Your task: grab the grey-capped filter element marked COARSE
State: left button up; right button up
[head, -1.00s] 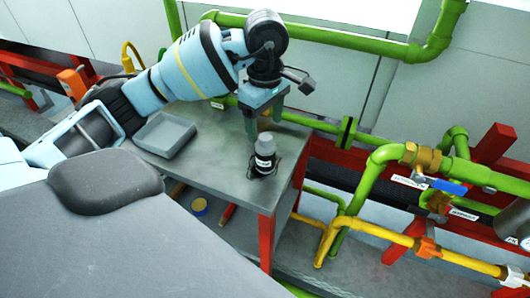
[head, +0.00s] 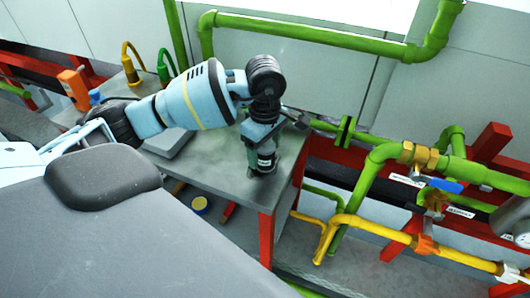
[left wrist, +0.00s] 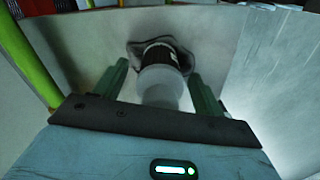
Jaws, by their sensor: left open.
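The grey-capped filter element (head: 266,161) stands upright on the grey bench near its right end, with a dark band and a pale label low on its side. The label is too small to read. In the left wrist view, the filter element (left wrist: 160,78) shows its grey cap toward the camera and sits between the two green fingers. My left gripper (left wrist: 158,88) is open, with one finger on each side of it and a small gap at each side. In the head view my left gripper (head: 261,150) is over it and hides its cap. My right gripper is out of view.
The grey bench (head: 225,178) has red legs. A grey tray (head: 168,142) lies left of the filter, partly behind my arm. Green pipes (head: 385,165) and a yellow pipe (head: 375,228) run to the right. A pale wall stands behind.

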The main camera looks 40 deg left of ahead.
pick_arm(q)
jog(key=shift+c, duration=0.3)
jog(key=c, duration=1)
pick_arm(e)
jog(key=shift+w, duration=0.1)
pick_arm(q)
jog(key=shift+r, duration=0.15)
jog(key=shift+c, duration=0.2)
